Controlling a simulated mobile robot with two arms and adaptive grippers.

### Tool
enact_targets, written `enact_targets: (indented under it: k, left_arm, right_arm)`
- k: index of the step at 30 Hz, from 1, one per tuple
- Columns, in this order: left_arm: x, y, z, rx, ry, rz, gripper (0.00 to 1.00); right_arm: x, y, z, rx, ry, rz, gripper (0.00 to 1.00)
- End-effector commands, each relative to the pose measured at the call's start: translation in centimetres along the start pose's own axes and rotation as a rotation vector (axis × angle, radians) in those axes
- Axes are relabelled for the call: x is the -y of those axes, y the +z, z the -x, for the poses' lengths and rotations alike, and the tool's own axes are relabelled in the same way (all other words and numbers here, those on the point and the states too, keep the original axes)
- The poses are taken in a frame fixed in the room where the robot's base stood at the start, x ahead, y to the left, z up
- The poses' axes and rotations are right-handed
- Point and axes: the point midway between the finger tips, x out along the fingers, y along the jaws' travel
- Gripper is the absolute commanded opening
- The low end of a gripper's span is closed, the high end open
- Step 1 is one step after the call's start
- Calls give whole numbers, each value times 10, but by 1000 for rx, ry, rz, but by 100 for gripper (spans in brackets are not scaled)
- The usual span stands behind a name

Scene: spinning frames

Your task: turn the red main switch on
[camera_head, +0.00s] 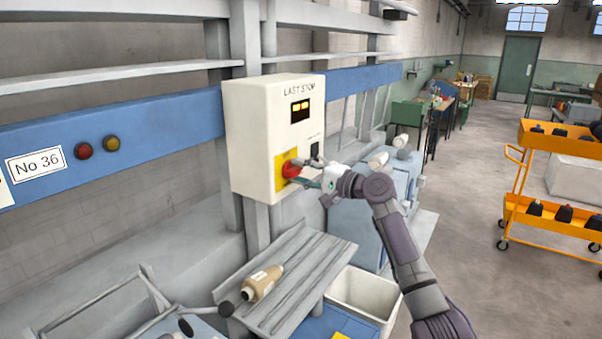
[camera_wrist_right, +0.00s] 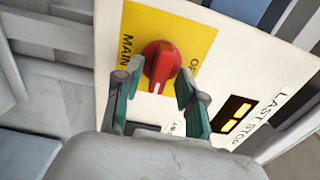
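The red main switch (camera_head: 291,168) is a rotary knob on a yellow plate (camera_head: 280,176), low on the front of a cream control box (camera_head: 250,135). In the right wrist view, the red knob (camera_wrist_right: 161,64) has a raised handle with a pale mark at its lower end. The yellow plate there reads "MAIN", with other lettering partly hidden. My right gripper (camera_head: 306,178) is at the knob. In the wrist view, its green-padded fingers (camera_wrist_right: 160,80) are spread on both sides of the handle, with gaps visible; contact cannot be told. My left gripper is not in view.
The box also bears a "LAST STOP" label and a display (camera_head: 300,111) with two lit yellow lamps. An orange trolley (camera_head: 560,143) stands far right.

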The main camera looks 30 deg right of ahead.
Motion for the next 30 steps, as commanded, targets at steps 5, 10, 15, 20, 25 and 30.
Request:
enact_targets:
  k: [5,10,15,20,25,30]
  left_arm:
    - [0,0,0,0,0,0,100]
    - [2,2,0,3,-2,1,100]
    - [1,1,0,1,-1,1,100]
    - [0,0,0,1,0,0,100]
    - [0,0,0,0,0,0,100]
    - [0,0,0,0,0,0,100]
  right_arm:
    - [-1,1,0,2,2,1,42]
    - [-2,0,5,2,5,1,42]
    - [-3,0,31,1,6,2,42]
    - [-3,0,66,0,6,2,42]
    - [-2,0,98,0,5,1,42]
    - [-2,0,116,1,4,0,42]
